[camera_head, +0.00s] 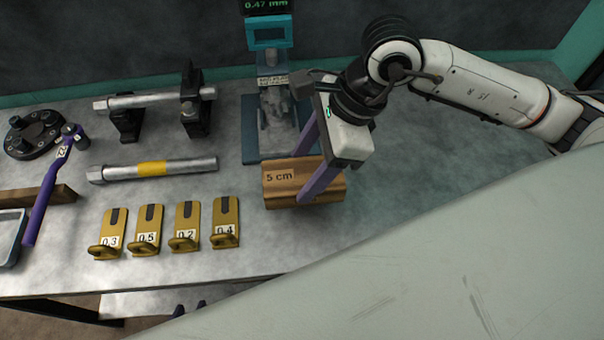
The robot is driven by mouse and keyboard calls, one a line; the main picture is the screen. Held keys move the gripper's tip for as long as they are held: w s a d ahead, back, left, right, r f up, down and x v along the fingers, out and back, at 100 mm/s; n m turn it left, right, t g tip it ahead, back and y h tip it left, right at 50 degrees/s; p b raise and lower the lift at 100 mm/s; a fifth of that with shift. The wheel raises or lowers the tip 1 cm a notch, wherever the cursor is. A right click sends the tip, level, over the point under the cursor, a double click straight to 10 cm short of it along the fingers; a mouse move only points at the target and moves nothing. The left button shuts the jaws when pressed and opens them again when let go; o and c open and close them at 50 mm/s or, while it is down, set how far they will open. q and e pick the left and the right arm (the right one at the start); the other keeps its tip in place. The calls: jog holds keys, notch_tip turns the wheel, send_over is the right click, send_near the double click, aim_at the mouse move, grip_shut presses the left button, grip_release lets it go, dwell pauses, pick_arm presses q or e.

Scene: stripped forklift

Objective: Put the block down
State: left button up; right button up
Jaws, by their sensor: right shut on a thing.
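The block (281,188) is wooden, with a "5 cm" label on its front face.
A blue gauge stand (267,135) with a "0,47 mm" display stands behind the block. Several yellow hooked pieces (186,225), a yellow-banded bar (152,169), a bar on black supports (150,100) and a purple-handled tool (42,205) lie left. A pale panel (440,270) covers the lower right.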

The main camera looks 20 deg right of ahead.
aim_at(312, 172)
notch_tip(312, 172, down, 4)
jog(key=shift+f, duration=0.2)
pick_arm(q)
jog(key=shift+w+r, duration=0.5)
jog(key=shift+w, duration=0.05)
pick_arm(e)
jog(key=shift+w, duration=0.1)
jog(key=shift+f, duration=0.2)
jog(key=o, duration=1.3)
pick_arm(q)
jog(key=shift+s+f, duration=0.25)
jog(key=shift+f, duration=0.05)
pick_arm(e)
jog(key=shift+r, duration=0.1)
